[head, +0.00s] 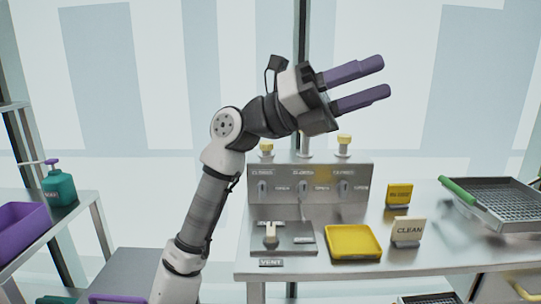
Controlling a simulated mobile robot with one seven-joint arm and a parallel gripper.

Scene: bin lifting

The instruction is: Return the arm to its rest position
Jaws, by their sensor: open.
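My gripper (378,82) is raised in the upper middle of the head view, with its two purple fingers spread apart and pointing right. Nothing is between the fingers. My arm rises from the bottom of the picture, bends at the elbow and reaches to the right. The gripper is well above the steel table (450,262) and touches nothing.
On the table stand a valve panel (310,195), a vent block (298,240), a yellow tray (353,242), a yellow sign (399,194), a CLEAN sign (408,232) and a mesh basket (505,203). At left are a green pump bottle (60,188) and a purple bin (18,232).

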